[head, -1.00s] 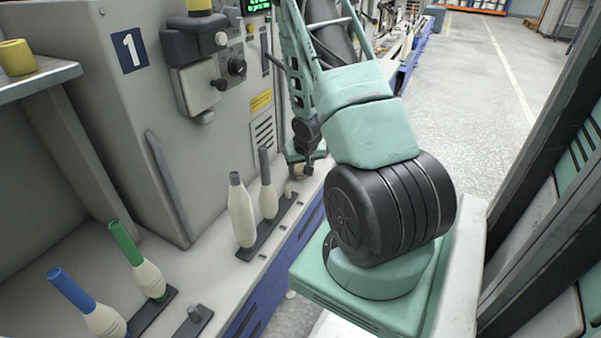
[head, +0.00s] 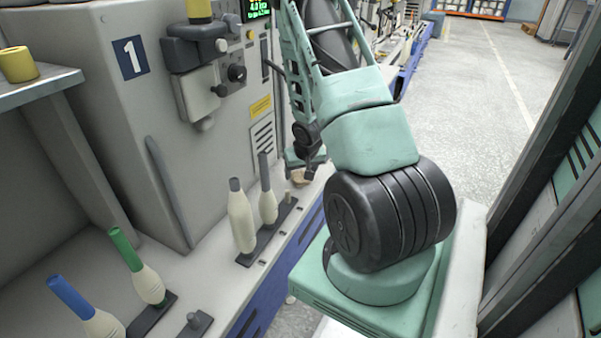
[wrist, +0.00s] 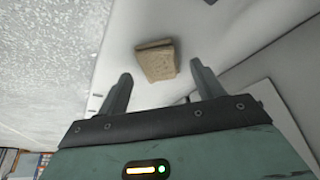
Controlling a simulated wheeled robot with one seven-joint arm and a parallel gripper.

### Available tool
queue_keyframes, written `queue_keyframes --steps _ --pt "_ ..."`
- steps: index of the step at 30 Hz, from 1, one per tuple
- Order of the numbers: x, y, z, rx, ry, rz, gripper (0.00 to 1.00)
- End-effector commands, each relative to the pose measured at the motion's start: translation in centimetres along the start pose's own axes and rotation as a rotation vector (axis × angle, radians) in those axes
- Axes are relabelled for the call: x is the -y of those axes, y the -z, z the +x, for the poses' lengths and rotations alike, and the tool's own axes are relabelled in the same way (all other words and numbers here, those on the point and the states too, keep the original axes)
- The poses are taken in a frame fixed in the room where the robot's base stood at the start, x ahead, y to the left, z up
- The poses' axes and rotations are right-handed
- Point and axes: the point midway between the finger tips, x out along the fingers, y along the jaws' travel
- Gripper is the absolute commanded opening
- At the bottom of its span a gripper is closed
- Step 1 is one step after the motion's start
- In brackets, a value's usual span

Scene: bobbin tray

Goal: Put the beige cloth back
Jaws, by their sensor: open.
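The beige cloth (wrist: 158,62) is a small folded block on the pale machine ledge (wrist: 220,25) in the wrist view. It lies just beyond my gripper's fingertips, roughly in line with the gap between them. My gripper (wrist: 160,82) is open, with nothing between its two fingers. In the head view my gripper (head: 306,166) is small and partly hidden at the far end of the ledge. A bit of the cloth (head: 299,177) shows just below it there.
Several bobbins stand along the ledge: grey-topped ones (head: 241,220), a green-topped one (head: 147,280) and a blue-topped one (head: 98,325). The machine cabinet (head: 130,130) rises behind the ledge. A yellow roll (head: 18,64) sits on a shelf at left. Open floor (head: 460,110) lies at right.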

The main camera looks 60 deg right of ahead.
Motion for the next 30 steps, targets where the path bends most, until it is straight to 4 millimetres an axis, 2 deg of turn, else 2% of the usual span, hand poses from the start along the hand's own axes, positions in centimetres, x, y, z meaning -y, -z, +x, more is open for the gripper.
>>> queue_keyframes --steps 1,6,13,19,30 --pt "0.0 0.3 -1.4 -0.003 0.0 0.001 0.67" --pt "0.0 0.3 -5.2 -0.004 0.001 0.001 0.67" --pt "0.0 0.2 -9.2 -0.003 0.0 0.0 0.67" --pt "0.0 0.1 -10.5 -0.002 0.0 0.0 0.67" --pt "0.0 0.0 -10.6 -0.001 0.0 0.0 0.67"
